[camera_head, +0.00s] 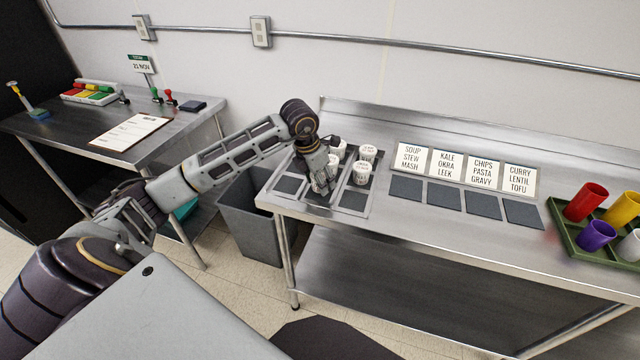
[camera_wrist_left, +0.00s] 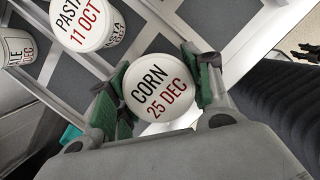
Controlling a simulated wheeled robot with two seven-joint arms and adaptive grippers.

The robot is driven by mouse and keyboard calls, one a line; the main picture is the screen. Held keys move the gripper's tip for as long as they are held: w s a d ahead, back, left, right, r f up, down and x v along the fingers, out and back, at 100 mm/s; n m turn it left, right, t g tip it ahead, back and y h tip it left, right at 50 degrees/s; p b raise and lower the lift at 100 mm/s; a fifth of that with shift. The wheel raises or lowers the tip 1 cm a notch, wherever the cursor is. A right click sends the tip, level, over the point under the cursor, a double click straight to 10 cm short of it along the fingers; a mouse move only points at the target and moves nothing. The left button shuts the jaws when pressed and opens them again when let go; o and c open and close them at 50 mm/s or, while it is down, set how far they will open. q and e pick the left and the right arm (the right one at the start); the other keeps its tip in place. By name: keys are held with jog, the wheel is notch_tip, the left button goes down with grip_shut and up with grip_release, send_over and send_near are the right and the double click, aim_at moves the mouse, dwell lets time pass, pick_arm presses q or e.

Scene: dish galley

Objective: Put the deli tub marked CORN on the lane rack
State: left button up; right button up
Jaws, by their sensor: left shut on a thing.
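The white tub marked CORN 25 DEC (camera_wrist_left: 158,90) is between the green-padded fingers of my left gripper (camera_wrist_left: 160,88) in the left wrist view. The gripper is shut on it, with the lid facing the camera. In the head view my left gripper (camera_head: 322,182) is low over the lane rack (camera_head: 353,201), a grey frame with dark lanes at the table's left end. The arm partly hides the tub there. I cannot tell whether its base touches the rack. The rack's dividers also show in the wrist view (camera_wrist_left: 62,88). My right gripper is not seen.
A tub marked PASTA 11 OCT (camera_wrist_left: 84,22) and other white tubs (camera_head: 361,172) stand close by on the rack. Food-name cards (camera_head: 446,165) with dark pads (camera_head: 447,194) lie to the right, then a green tray (camera_head: 571,238) of cups. A grey bin (camera_head: 252,225) stands left below.

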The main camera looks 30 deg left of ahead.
pick_arm(q)
jog(key=shift+f, duration=0.95)
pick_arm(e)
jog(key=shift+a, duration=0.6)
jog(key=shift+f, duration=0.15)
pick_arm(q)
jog(key=o, duration=0.7)
jog(key=shift+o, duration=0.4)
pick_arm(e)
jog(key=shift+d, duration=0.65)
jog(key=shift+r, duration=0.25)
